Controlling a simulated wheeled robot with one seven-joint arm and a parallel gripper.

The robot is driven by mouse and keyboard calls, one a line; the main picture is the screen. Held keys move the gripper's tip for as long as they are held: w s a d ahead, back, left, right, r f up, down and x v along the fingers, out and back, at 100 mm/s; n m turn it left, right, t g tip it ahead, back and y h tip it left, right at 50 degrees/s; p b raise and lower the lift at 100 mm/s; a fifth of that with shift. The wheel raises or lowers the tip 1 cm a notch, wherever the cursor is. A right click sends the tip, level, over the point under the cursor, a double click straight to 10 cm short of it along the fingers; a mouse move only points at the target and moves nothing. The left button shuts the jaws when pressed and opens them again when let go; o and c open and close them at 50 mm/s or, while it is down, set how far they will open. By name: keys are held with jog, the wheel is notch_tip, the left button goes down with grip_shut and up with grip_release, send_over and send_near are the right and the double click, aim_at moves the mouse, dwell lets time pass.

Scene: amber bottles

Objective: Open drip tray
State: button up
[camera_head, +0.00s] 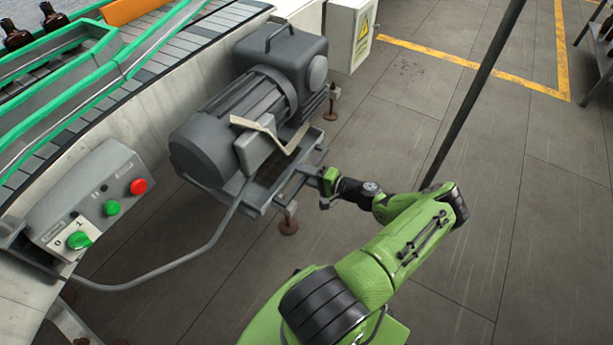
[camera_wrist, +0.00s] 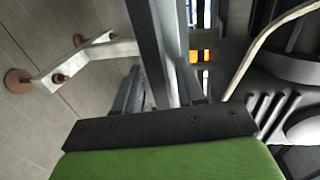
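The grey metal drip tray (camera_head: 257,197) appears to sit in the frame under the grey motor. Its near end, with a grey bar (camera_head: 305,172), faces my arm. My gripper (camera_head: 318,186) is at this end, low above the floor. In the wrist view, a long grey metal bar (camera_wrist: 150,40) runs down between the two fingers of my gripper (camera_wrist: 160,90). The fingers stand apart on either side of the bar. Whether they press on it is not clear. The tray's inside is mostly hidden by the motor.
The motor (camera_head: 240,110) stands beside the conveyor (camera_head: 150,60). A bent cable (camera_head: 190,262) runs from the control box (camera_head: 95,205) to the motor. Rusty feet (camera_head: 289,226) stand under the frame. A dark pole (camera_head: 475,95) rises behind my arm. Open floor lies to the right.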

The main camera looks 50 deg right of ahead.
grip_shut()
dwell(0.3)
